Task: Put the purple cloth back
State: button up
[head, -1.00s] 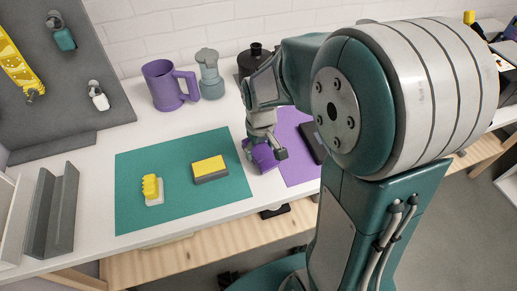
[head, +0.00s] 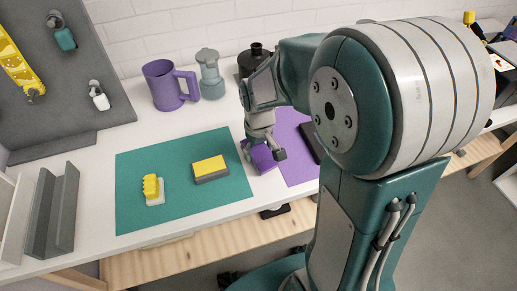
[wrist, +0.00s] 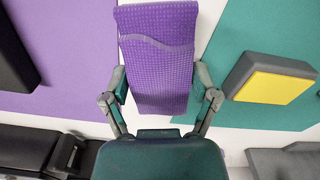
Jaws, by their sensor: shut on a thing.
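The purple cloth (head: 263,160) is a folded, textured block at the right edge of the teal mat, by the strip of white table between the teal and purple mats. In the wrist view the cloth (wrist: 158,65) lies between my two fingers, with a fold line across it. My gripper (head: 263,151) points down over the cloth and is shut on it; it also shows in the wrist view (wrist: 160,92). I cannot tell whether the cloth touches the table. The purple mat (head: 294,168) is right of it, partly hidden by my arm.
The teal mat (head: 130,205) bears a yellow-topped grey block (head: 211,169) and a yellow brush-like thing (head: 152,188). A purple mug (head: 166,86) and a grey pot (head: 210,75) stand behind. A dark flat thing (head: 312,142) lies on the purple mat. A grey rack (head: 56,215) is at left.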

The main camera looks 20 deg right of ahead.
jog(key=shift+f, duration=0.7)
dwell(0.6)
jog(key=o, duration=1.2)
jog(key=shift+r, duration=0.1)
jog(key=shift+r, duration=3.9)
notch_tip(320, 180, up, 12)
jog(key=shift+a, duration=0.1)
